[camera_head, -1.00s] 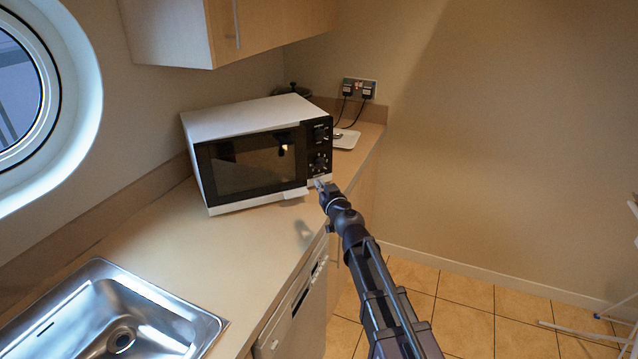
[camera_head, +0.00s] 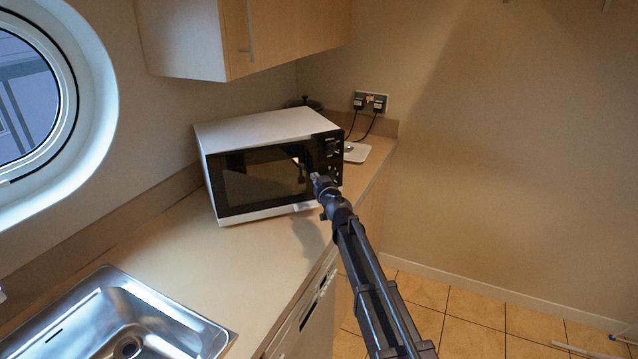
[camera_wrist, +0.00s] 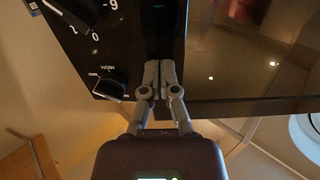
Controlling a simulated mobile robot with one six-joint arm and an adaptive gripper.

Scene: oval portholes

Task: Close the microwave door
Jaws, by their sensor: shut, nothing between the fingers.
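The microwave (camera_head: 265,125) is a white box with a black front on the counter. Its dark-windowed door (camera_head: 250,178) looks flush or nearly flush with the body; I cannot tell whether it is latched. The control panel (camera_head: 328,150) is on the right of the front. My gripper (camera_head: 315,178) is shut and empty, at the door's right edge beside the panel. In the wrist view my gripper (camera_wrist: 160,65) has its fingers together against or just in front of the black front. Knobs (camera_wrist: 110,86) are to the left and the door glass (camera_wrist: 240,60) to the right.
A steel sink (camera_head: 130,320) is set in the counter (camera_head: 190,255) at the near left. A wall cupboard (camera_head: 240,40) hangs above the microwave. A socket with two plugs (camera_head: 370,102) is behind it.

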